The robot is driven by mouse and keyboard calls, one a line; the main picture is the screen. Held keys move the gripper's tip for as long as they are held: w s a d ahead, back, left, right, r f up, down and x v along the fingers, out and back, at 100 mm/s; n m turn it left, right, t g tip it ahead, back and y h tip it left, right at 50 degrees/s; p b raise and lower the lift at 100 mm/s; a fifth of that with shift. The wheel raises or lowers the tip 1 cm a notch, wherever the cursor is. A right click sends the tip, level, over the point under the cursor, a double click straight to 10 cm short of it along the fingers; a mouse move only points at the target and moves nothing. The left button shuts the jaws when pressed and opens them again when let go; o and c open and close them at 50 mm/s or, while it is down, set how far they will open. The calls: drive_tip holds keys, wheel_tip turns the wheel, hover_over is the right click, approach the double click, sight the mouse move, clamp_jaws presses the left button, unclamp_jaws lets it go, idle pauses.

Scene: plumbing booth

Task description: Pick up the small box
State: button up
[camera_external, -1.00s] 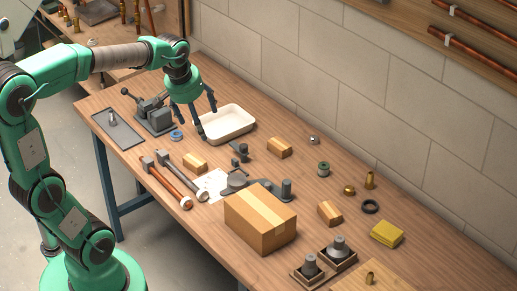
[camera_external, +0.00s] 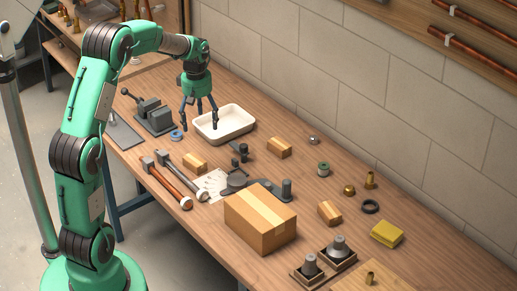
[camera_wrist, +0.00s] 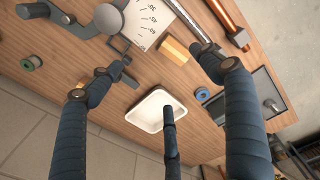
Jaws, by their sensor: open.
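Several small cardboard boxes lie on the bench in the external view: one beside the pipe wrenches (camera_external: 195,163), one right of the tray (camera_external: 280,148), and one farther right (camera_external: 330,213). A much larger taped box (camera_external: 260,220) stands near the front edge. My three-fingered gripper (camera_external: 200,122) points down above the white tray's left end, fingers spread and empty. In the wrist view, one small box (camera_wrist: 174,51) shows between the spread fingers, near the printed sheet, apart from them. The middle finger covers part of the tray.
The white tray (camera_external: 246,134) sits below my gripper. A vise (camera_external: 155,117), blue tape ring (camera_external: 177,135), wrenches (camera_external: 168,186) and a grey metal tool (camera_external: 240,183) crowd around the nearest small box. The tiled wall (camera_external: 290,60) bounds the back.

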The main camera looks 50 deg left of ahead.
drive_tip(key=n, duration=0.2)
hover_over(196, 157)
wheel_tip(196, 157, down, 7)
drive_tip(key=shift+s+g, duration=0.1)
drive_tip(key=shift+g, duration=0.2)
drive_tip(key=shift+f, duration=0.1)
drive_tip(key=shift+f+b, duration=0.75)
drive_tip(key=shift+f, duration=3.4)
drive_tip(key=shift+f, duration=0.1)
drive_tip(key=shift+d+f+b, duration=0.1)
drive_tip(key=shift+f+b, duration=0.6)
drive_tip(key=shift+f, duration=1.85)
drive_tip(key=c, duration=1.3)
